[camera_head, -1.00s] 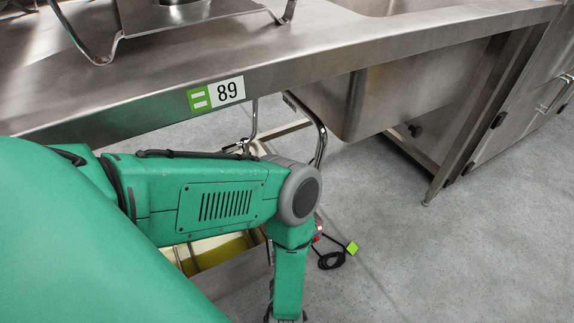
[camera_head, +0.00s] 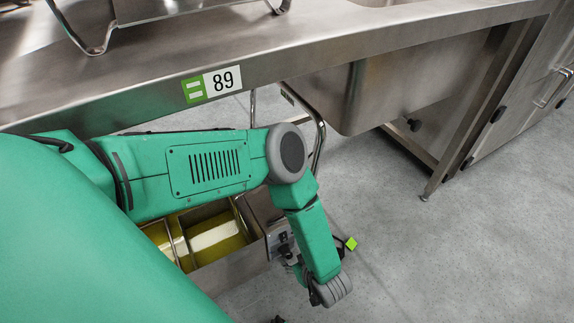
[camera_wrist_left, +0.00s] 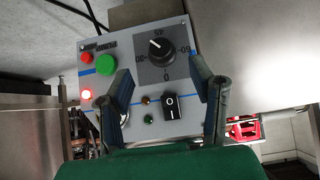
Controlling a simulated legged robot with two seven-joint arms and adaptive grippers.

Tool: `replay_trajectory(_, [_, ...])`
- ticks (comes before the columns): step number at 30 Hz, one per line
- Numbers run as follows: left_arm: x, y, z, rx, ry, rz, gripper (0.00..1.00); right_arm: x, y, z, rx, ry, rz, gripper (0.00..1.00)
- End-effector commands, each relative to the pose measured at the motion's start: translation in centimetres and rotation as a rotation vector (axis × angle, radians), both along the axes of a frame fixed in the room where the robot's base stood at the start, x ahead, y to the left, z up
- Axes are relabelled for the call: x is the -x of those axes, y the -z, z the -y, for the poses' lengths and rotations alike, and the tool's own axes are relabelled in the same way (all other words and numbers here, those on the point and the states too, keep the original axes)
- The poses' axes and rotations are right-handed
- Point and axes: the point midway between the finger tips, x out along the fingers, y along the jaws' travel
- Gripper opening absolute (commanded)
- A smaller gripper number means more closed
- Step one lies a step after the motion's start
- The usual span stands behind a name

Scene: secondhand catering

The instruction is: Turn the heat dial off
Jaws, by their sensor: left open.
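The heat dial (camera_wrist_left: 161,51) is a black knob with a white pointer on a dark grey square of the control panel (camera_wrist_left: 135,38), in the left wrist view. Its pointer is turned to the upper left, away from the 0 mark below the knob. My left gripper (camera_wrist_left: 160,72) is open, its two dark fingers either side of the dial's lower area, with nothing between them. I cannot tell how far the fingers are from the panel. In the head view the panel (camera_head: 280,243) shows small beside my left forearm, and the dial is not clear there. My right gripper is not in view.
The panel also has a green button (camera_wrist_left: 106,65), a lit red lamp (camera_wrist_left: 86,95) and a black rocker switch (camera_wrist_left: 170,105). The unit has basins with yellow liquid (camera_head: 215,235). A steel table (camera_head: 330,55) labelled 89 stands above and behind. Grey floor (camera_head: 420,260) is free at the right.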

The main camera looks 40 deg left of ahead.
Motion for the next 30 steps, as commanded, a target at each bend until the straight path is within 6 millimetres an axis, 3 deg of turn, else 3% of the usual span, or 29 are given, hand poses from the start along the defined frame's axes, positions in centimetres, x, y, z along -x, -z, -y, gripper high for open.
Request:
replay_trajectory(3, [-0.6,2.3,-1.8,-0.002,-0.003,0.001,0.49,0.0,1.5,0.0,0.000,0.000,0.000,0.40])
replay_trajectory(9, [-1.5,4.3,-3.8,-0.001,-0.002,0.001,0.49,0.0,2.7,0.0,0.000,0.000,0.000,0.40])
replay_trajectory(23, [-1.9,5.1,-4.7,-0.001,0.001,0.001,0.49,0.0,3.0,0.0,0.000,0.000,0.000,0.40])
replay_trajectory(25, [-1.9,5.1,-4.7,-0.001,0.001,0.001,0.32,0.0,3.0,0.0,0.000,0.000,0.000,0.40])
replay_trajectory(27, [-1.9,5.1,-4.7,-0.001,0.001,0.001,0.07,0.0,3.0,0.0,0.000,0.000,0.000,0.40])
replay_trajectory(30, [-1.9,5.1,-4.7,-0.001,0.001,0.001,0.07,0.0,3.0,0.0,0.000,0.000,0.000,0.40])
